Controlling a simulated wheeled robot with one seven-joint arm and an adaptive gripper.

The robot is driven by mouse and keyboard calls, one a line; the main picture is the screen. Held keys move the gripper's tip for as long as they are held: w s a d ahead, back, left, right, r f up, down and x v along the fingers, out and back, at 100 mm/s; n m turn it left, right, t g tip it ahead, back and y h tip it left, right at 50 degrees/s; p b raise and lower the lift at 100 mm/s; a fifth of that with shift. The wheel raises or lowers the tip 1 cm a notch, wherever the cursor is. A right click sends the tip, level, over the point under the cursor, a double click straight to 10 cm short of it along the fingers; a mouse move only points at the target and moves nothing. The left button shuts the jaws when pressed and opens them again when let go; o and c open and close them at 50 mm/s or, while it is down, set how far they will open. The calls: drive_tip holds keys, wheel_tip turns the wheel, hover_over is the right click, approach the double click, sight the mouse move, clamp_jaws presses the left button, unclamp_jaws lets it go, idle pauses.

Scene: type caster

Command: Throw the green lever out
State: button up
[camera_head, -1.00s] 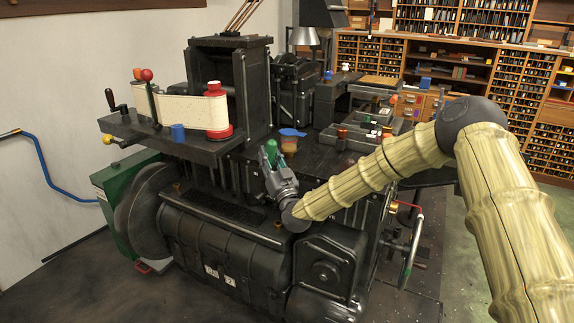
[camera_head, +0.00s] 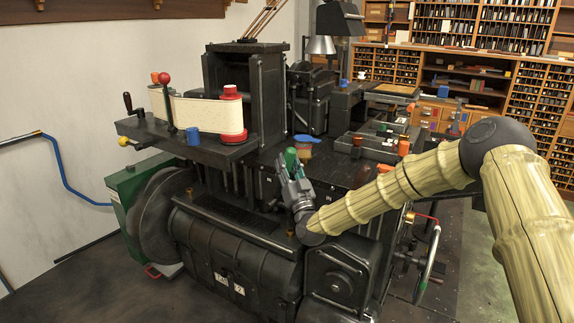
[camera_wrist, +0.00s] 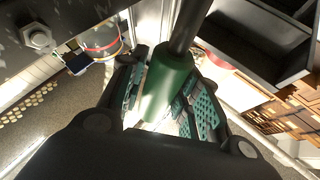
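The green lever (camera_wrist: 166,82) shows in the wrist view as a green cylindrical handle on a dark rod that runs to the top edge. In the head view only a small green part (camera_head: 291,157) shows, at the end of my gripper (camera_head: 292,172), above the black machine's deck. My gripper (camera_wrist: 163,92) has one finger on each side of the handle. The handle's free end points toward the palm. I cannot tell whether both pads press on it. The rod's base is hidden in the head view.
The black casting machine (camera_head: 245,262) fills the middle. A blue-and-orange item (camera_head: 306,140) lies just behind my gripper. A paper roll (camera_head: 200,113) with a red spool stands on the left shelf. Grey trays (camera_head: 368,147) lie to the right. Wooden cabinets stand behind.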

drive_tip(key=shift+o, duration=0.9)
drive_tip(key=shift+d, duration=0.15)
drive_tip(key=shift+a, duration=0.2)
drive_tip(key=shift+s, duration=0.1)
drive_tip(key=v, duration=1.2)
